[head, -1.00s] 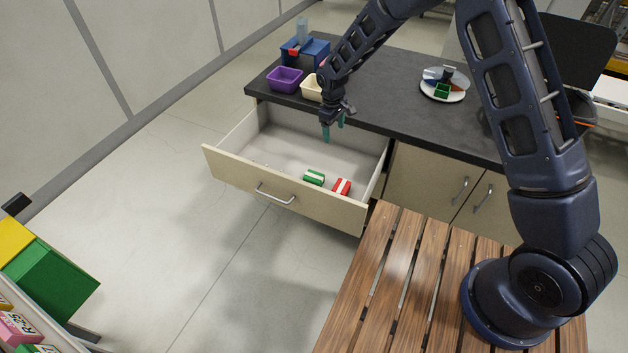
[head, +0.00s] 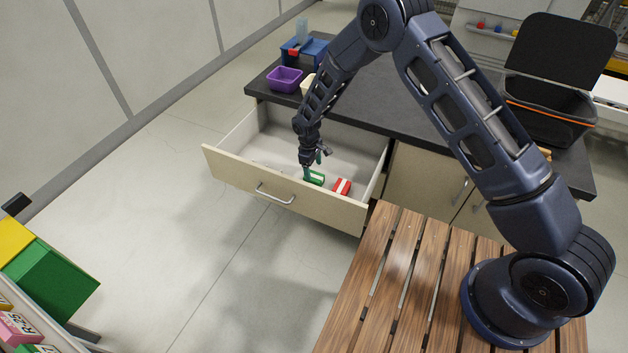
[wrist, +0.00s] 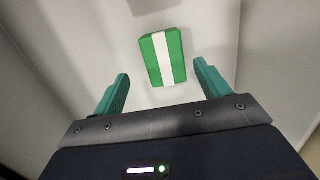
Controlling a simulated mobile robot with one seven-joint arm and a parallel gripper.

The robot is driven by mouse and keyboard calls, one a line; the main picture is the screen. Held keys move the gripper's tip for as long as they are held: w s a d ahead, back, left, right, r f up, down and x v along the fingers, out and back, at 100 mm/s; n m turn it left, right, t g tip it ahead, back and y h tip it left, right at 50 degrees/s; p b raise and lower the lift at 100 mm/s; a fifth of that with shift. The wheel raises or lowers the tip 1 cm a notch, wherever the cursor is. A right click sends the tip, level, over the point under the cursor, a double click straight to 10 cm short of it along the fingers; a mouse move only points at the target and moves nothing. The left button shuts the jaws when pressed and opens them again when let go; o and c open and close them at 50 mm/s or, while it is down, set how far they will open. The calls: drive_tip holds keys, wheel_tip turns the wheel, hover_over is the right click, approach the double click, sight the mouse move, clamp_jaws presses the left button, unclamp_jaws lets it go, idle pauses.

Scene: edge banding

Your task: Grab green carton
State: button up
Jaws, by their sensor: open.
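The green carton (head: 316,178) with a white band lies in the open drawer (head: 250,165). In the wrist view the green carton (wrist: 163,57) lies ahead of the fingertips and between their lines, slightly tilted. My gripper (head: 313,164) is inside the drawer area, just above and beside the carton, partly covering it in the head view. In the wrist view my gripper (wrist: 160,82) is open, its two teal fingers apart with nothing between them.
A red and white carton (head: 341,187) lies in the drawer to the right of the green one. The drawer's front panel (head: 230,175) and the dark countertop (head: 400,105) edge bound the space. A purple bin (head: 285,79) stands on the counter. A slatted wooden surface (head: 395,290) is nearer.

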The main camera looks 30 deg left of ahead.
sight(314, 176)
drive_tip(key=shift+s+d+f, duration=0.15)
drive_tip(key=shift+d+f, duration=0.05)
drive_tip(key=shift+f, duration=1.1)
drive_tip(key=shift+s+d+f, duration=0.15)
drive_tip(key=shift+f, duration=1.15)
drive_tip(key=c, duration=1.1)
